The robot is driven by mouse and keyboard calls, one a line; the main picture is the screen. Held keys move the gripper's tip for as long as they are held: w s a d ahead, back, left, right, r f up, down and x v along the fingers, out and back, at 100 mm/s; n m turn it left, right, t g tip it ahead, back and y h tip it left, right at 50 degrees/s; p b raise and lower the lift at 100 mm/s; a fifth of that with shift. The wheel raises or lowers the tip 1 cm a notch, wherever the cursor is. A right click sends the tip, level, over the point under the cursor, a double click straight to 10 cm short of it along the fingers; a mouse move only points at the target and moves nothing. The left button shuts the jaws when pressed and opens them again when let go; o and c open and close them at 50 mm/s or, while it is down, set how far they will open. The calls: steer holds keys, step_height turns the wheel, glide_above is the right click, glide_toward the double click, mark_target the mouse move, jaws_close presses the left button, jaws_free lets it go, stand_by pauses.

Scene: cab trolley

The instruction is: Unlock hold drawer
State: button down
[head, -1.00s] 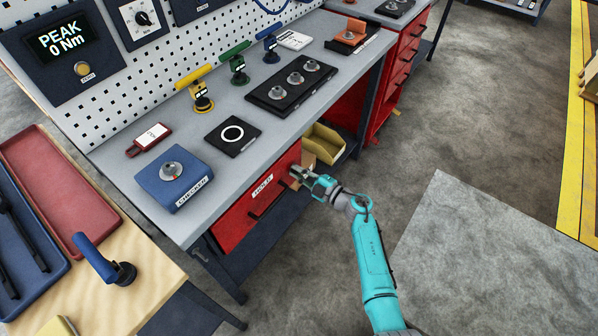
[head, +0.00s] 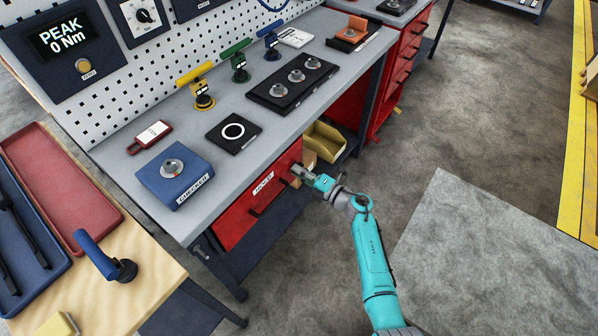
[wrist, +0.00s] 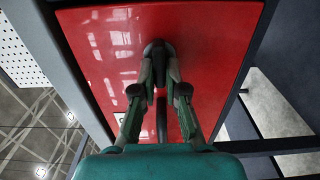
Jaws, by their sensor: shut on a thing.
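The red HOLD drawer (head: 236,222) is under the left part of the grey workbench, its front looking flush with the frame. It has a white HOLD label (head: 263,184) and a dark bar handle (head: 270,199). My gripper (head: 299,171) is at the right end of the drawer front, past the handle. In the wrist view, its fingers (wrist: 160,82) are shut on a dark, round-topped knob (wrist: 157,47) on the red front. The fingers hide part of the knob, so its turn position is unclear. The handle (wrist: 162,122) shows between the fingers.
A yellow bin (head: 325,140) stands on the shelf right of the drawer. The bench top holds a blue CHECKER block (head: 165,185), a red tag (head: 148,137) and a black ring plate (head: 232,133). Open floor (head: 450,120) lies to the right.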

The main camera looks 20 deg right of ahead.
stand_by(0.4)
steer(key=c, duration=1.2)
jaws_free()
steer(key=v, duration=1.2)
